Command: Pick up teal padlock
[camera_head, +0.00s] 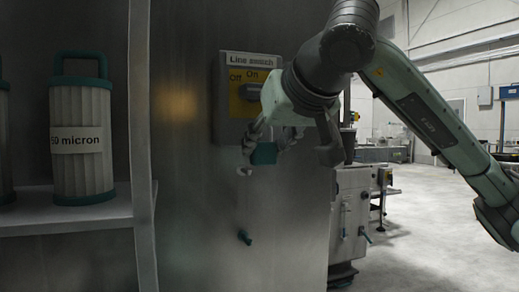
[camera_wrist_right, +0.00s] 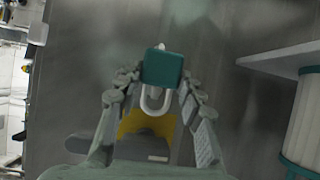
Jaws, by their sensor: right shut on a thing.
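The teal padlock (camera_head: 264,153) hangs below the line switch panel, in front of the metal cabinet wall. In the right wrist view its square teal body (camera_wrist_right: 161,68) and pale shackle (camera_wrist_right: 146,102) lie between the fingers. My right gripper (camera_head: 262,150) is shut on the padlock; its fingers (camera_wrist_right: 155,88) stand on both sides of it. The exact finger contact is hard to make out. My left gripper is not in view.
The line switch panel (camera_head: 232,106), labelled Off and On, is close behind my right gripper. A shelf (camera_head: 75,218) at left holds a 50 micron filter cartridge (camera_head: 82,165). Open floor (camera_head: 420,235) lies at right.

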